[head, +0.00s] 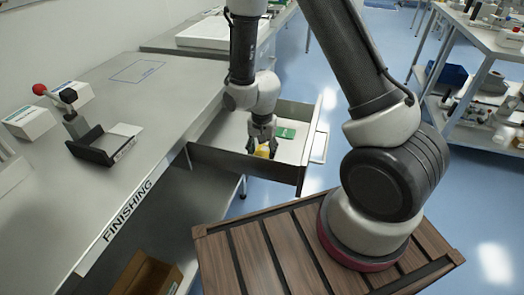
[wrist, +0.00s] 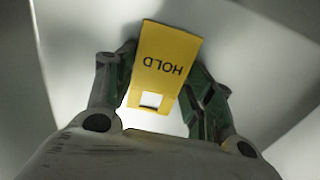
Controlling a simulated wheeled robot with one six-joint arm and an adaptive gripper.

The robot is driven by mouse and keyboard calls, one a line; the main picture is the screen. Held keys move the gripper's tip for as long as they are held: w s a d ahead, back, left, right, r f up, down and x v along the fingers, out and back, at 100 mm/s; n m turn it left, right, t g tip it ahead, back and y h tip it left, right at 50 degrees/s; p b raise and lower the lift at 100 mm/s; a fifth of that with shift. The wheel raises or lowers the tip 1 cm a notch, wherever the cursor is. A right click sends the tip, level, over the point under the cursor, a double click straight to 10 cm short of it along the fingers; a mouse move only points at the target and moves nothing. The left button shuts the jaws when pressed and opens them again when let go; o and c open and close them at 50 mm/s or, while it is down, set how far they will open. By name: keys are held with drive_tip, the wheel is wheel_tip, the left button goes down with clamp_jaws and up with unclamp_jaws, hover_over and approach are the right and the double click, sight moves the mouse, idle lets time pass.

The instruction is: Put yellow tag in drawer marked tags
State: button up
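The yellow tag (wrist: 165,60), printed HOLD and with a square hole, lies between the two fingers of my gripper (wrist: 160,90) in the wrist view. Both fingers meet its sides, so the gripper looks shut on it. In the head view the tag (head: 262,152) shows as a small yellow patch under my gripper (head: 262,143). The gripper points down inside an open drawer (head: 245,164) with a pale interior. Whether the tag touches the drawer floor cannot be told. No drawer marking is readable.
A green item (head: 286,132) lies in the drawer just right of my gripper. The drawer's walls surround the gripper. A steel bench (head: 160,95) marked FINISHING stands at left, with a red-knobbed device (head: 85,135) and white boxes (head: 30,122). A shelf rack (head: 480,75) stands at right.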

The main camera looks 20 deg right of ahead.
drive_tip(key=o, duration=0.4)
wheel_tip(320, 180, up, 13)
wheel_tip(320, 180, up, 8)
drive_tip(key=n+t, duration=0.1)
drive_tip(key=n, duration=0.1)
hover_over(263, 155)
drive_tip(key=s+d, duration=0.2)
drive_tip(key=d, duration=0.2)
drive_tip(key=s+d+r+n+t, duration=0.1)
drive_tip(key=s+d+r+n, duration=0.1)
drive_tip(key=s+d+r, duration=0.3)
drive_tip(key=s+d+r+n+t, duration=0.2)
drive_tip(key=s+d+r, duration=0.3)
drive_tip(key=s+r, duration=0.5)
drive_tip(key=shift+s+d+r+n, duration=0.15)
drive_tip(key=shift+s+d+n, duration=0.2)
drive_tip(key=shift+s+n, duration=0.45)
drive_tip(key=shift+s, duration=0.2)
